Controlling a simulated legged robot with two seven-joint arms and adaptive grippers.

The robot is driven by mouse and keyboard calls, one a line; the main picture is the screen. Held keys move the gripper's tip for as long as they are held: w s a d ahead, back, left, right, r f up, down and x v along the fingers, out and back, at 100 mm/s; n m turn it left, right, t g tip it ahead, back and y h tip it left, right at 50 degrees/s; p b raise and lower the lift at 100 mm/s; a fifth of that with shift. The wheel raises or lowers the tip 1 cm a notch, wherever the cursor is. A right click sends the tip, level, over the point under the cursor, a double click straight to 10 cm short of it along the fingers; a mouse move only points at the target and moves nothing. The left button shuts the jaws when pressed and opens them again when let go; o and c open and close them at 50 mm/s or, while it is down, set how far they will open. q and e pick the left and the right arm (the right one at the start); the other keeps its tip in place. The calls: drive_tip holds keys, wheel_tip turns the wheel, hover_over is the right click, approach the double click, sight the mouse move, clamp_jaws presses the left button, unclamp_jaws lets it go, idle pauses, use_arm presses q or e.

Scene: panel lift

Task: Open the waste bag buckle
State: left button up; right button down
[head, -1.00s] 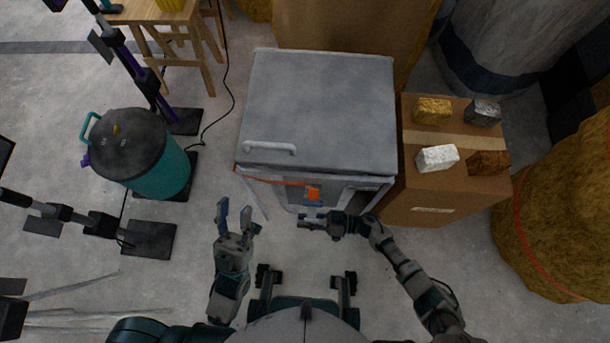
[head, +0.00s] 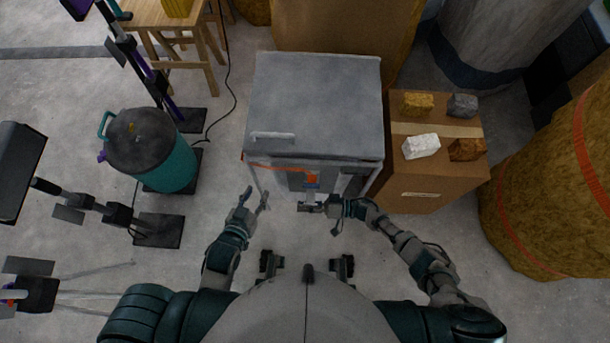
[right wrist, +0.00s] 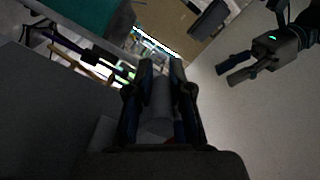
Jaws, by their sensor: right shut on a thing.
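A grey box-shaped bin (head: 315,105) stands in front of me with its lid down. An orange strap (head: 275,168) runs across its front edge. An orange and blue piece (head: 311,180), likely the buckle, sits at the front middle. My right gripper (head: 303,206) is just below this piece. In the right wrist view its fingers (right wrist: 162,75) are shut on a grey rounded piece (right wrist: 162,105); I cannot tell what it belongs to. My left gripper (head: 254,198) is open and empty, left of the bin's front. It also shows in the right wrist view (right wrist: 226,76).
A cardboard box (head: 425,185) with several rock samples stands right of the bin. A teal drum (head: 165,160) and dark stands are at the left. A large tan strapped bundle (head: 550,190) is at the far right. Floor between drum and bin is clear.

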use_arm(q)
drive_tip(key=shift+s+a+f+g, duration=0.15)
drive_tip(key=shift+s+f+g, duration=0.1)
drive_tip(key=shift+f+g, duration=0.05)
use_arm(e)
drive_tip(key=shift+w+r, duration=0.5)
use_arm(q)
drive_tip(key=shift+w, duration=0.1)
use_arm(e)
drive_tip(key=c, duration=1.1)
unclamp_jaws()
drive_tip(key=shift+s+f, duration=0.1)
drive_tip(key=shift+f, duration=0.05)
drive_tip(key=shift+d, duration=0.3)
drive_tip(key=d, duration=1.1)
drive_tip(key=shift+d, duration=0.2)
